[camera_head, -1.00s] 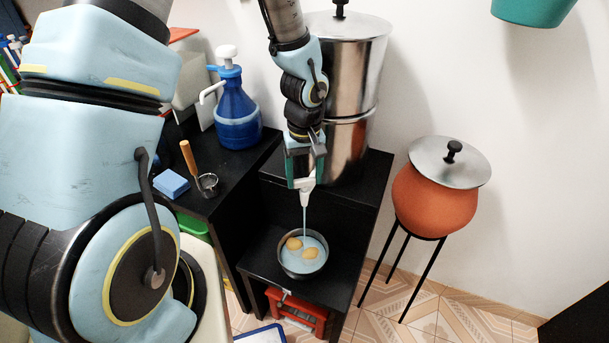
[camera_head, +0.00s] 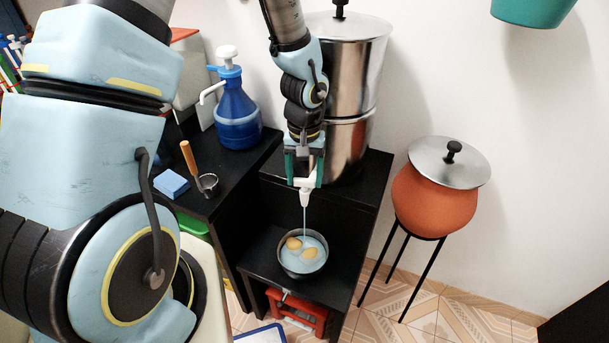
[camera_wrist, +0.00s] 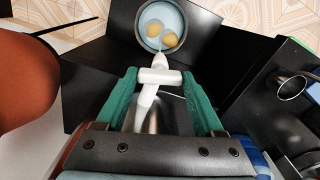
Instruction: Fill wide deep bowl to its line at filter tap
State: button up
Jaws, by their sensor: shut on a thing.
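The bowl (camera_head: 284,262) sits on the lower black shelf under the white filter tap (camera_head: 305,198). A thin stream runs from the tap into it. The bowl holds bluish water and two tan, rounded lumps; its fill line cannot be made out. My gripper (camera_head: 304,184) points down at the tap, its green fingers on either side of the white tap handle, shut on it. In the wrist view the handle's crosspiece (camera_wrist: 160,76) lies between the fingertips, with the bowl (camera_wrist: 205,35) beyond. The tall steel filter (camera_head: 350,80) stands behind my gripper.
A blue pump jug (camera_head: 238,115), a blue sponge (camera_head: 171,184) and a wooden-handled ladle (camera_head: 190,160) are on the black counter at left. An orange clay pot (camera_head: 435,205) stands on a thin stand at right. A red stool (camera_head: 297,310) is under the shelf.

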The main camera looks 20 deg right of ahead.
jog(key=shift+w+m, duration=0.1)
jog(key=shift+m, duration=1.4)
jog(key=shift+d, duration=0.1)
jog(key=o, duration=1.4)
jog(key=shift+r, duration=0.1)
notch_tip(320, 180, up, 11)
jog(key=shift+f, duration=0.2)
